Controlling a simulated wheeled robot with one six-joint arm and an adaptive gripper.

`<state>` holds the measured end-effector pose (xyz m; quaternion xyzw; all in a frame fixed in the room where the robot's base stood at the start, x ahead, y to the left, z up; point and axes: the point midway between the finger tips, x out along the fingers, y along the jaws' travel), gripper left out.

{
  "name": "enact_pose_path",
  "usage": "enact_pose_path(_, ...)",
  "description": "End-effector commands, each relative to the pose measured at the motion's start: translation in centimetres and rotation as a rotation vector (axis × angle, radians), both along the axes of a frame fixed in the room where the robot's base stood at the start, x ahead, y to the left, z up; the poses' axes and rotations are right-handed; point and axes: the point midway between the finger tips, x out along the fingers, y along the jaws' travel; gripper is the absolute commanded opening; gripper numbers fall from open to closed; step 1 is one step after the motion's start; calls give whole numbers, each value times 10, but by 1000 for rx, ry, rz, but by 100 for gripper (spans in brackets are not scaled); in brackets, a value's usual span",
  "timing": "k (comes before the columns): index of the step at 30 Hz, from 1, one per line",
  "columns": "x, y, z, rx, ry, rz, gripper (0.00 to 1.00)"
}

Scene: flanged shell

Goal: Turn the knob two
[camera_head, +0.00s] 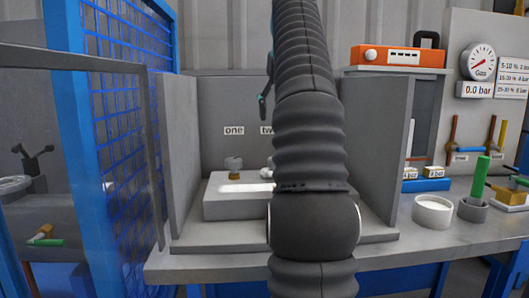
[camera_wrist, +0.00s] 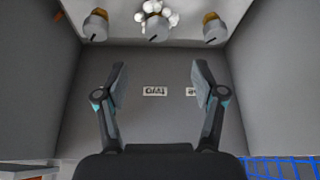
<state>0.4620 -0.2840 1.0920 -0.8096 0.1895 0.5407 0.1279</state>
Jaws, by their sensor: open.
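The grey block (camera_head: 225,206) stands inside an open grey booth, with a small knob (camera_head: 234,168) below the "one" label (camera_head: 234,131). The "two" label (camera_head: 265,130) is partly covered by my arm. The wrist view is upside down and shows three knobs in a row along the top; the middle knob (camera_wrist: 157,28) lines up with the "two" label (camera_wrist: 155,91). A cluster of white balls (camera_wrist: 160,9) sits by that middle knob. My gripper (camera_wrist: 160,75) is open and empty, apart from the knobs. In the head view my arm hides most of it.
Grey side walls (camera_head: 379,150) close in the booth left and right. A blue mesh fence (camera_head: 115,130) stands at the left. An orange device (camera_head: 398,56), a gas gauge (camera_head: 479,62) and a white bowl (camera_head: 432,210) are at the right.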

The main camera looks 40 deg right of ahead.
Motion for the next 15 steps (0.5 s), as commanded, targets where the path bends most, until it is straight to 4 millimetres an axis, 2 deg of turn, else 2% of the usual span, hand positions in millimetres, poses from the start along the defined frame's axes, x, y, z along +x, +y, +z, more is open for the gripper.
enact_pose_path(3,-1,-6,3,0,1,-6,69)
enact_pose_path(8,1,-5,1,0,4,-1,69)
enact_pose_path(15,7,-5,-12,0,3,3,69)
